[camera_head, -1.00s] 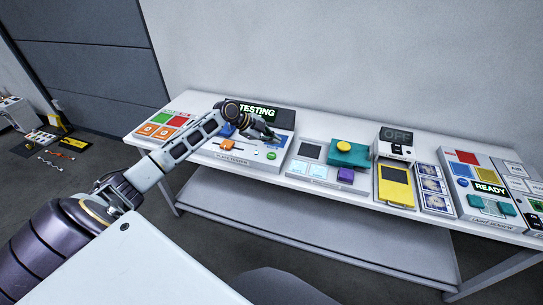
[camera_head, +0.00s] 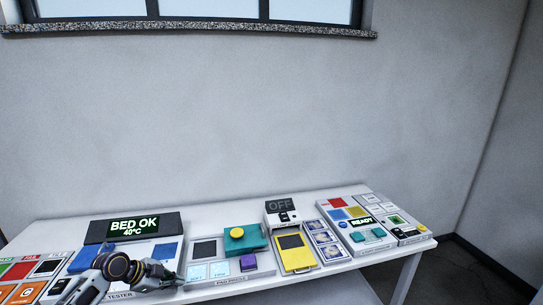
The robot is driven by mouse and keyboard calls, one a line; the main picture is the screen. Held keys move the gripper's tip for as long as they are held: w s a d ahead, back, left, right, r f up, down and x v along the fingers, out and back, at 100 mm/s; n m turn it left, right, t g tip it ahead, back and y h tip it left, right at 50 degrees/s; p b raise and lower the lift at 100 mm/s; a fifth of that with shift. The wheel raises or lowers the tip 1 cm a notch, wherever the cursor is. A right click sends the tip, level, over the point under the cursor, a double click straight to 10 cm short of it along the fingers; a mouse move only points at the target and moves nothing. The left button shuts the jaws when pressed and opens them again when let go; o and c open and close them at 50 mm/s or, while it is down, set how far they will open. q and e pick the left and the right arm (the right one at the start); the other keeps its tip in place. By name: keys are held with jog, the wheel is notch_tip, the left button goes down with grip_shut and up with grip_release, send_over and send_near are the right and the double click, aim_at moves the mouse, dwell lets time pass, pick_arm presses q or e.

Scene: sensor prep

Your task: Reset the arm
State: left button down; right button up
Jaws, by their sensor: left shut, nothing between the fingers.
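My left gripper (camera_head: 172,279) is shut and empty. It is over the right part of the tester panel (camera_head: 167,250), close to its front edge; whether it touches the panel I cannot tell. My left wrist and forearm come in from the bottom left and hide part of the panel's front. The dark display (camera_head: 132,227) behind it reads "BED OK 40°C". My right gripper is not in view.
The white table (camera_head: 60,231) runs along a bare wall.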

pick_arm(q)
jog(key=s+d+f+n+g+y, duration=0.1)
jog(key=s+d+f+n, duration=0.1)
jog(key=s+d+f, duration=0.3)
jog(key=s+d+f+n+y, duration=0.1)
jog(key=s+d+f+n, duration=0.1)
jog(key=s+d, duration=0.45)
jog(key=s+a+r+n+y, duration=0.1)
jog(key=s+r+n+y, duration=0.2)
jog(key=s+n, duration=1)
jog(key=s+a+f+m+g, duration=0.1)
jog(key=s+f+m, duration=0.15)
jog(key=f, duration=1.45)
jog(key=s+f+m+g, duration=0.1)
jog(key=s+f, duration=0.2)
jog(key=f, duration=1.3)
jog(key=s+a+f, duration=0.2)
jog(key=s+f, duration=0.8)
jog(key=s+a+f+g, duration=0.1)
jog(key=s+a+f, duration=0.2)
jog(key=s+f, duration=0.7)
jog(key=shift+s+a+y, duration=0.2)
jog(key=shift+s+y, duration=0.2)
jog(key=shift+s, duration=0.2)
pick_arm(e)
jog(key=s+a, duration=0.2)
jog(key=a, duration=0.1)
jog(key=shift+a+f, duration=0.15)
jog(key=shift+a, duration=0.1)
